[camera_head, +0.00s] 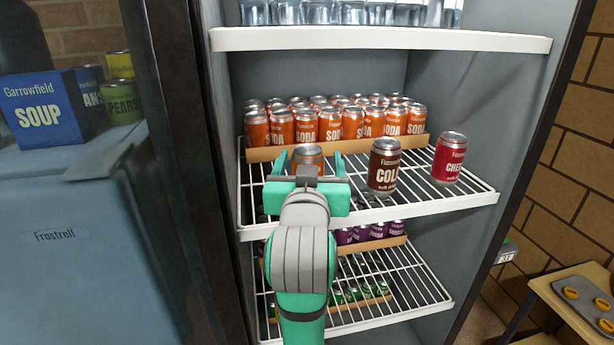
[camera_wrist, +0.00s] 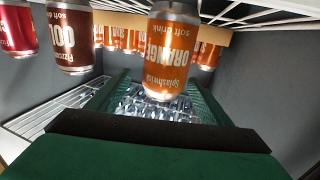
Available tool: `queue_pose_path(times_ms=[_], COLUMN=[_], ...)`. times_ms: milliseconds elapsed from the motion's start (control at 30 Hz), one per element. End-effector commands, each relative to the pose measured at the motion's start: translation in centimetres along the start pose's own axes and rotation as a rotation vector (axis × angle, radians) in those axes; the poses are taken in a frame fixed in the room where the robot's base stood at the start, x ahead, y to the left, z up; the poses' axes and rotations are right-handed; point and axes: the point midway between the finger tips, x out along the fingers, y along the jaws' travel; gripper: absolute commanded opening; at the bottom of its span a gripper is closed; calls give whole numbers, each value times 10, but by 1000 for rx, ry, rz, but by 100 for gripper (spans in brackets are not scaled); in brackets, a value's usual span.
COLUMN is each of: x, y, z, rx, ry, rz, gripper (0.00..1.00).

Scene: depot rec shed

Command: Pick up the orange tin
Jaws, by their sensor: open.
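The orange tin (camera_head: 308,155), labelled "ORANGE soft drink", stands upright on the middle wire shelf, in front of the tray of soda tins. My gripper (camera_head: 310,165) is open, with one finger on each side of the tin in the head view. My wrist and gripper hide its lower part there. In the wrist view, which looks upside down, the tin (camera_wrist: 171,52) is at the fingertips, closer to the right-hand finger. I cannot tell whether either finger of the gripper (camera_wrist: 158,85) touches it.
A brown cola tin (camera_head: 384,167) stands close on the right, and a red cherry tin (camera_head: 449,158) farther right. Packed orange soda tins (camera_head: 330,124) fill a cardboard tray behind. A white-edged shelf (camera_head: 380,39) is above; the fridge's left wall (camera_head: 219,120) is near.

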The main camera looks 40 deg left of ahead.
Motion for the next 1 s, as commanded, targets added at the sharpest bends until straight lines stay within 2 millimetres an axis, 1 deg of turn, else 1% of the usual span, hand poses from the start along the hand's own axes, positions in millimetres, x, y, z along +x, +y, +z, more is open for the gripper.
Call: queue_pose_path(times_ms=[167, 400, 500, 767, 867, 900, 967, 1000], x=[12, 45, 52, 55, 54, 54, 54, 54], y=[-2, -6, -6, -6, -6, -6, -6, -6], z=[1, 2, 2, 1, 2, 2, 2, 2], rx=[0, 0, 0, 0, 0, 0, 0, 0], ry=[-1, 0, 0, 1, 1, 1, 1, 1], rz=[0, 0, 0, -1, -1, -1, -1, -1], gripper=[73, 73, 73, 73, 51, 42, 27, 18])
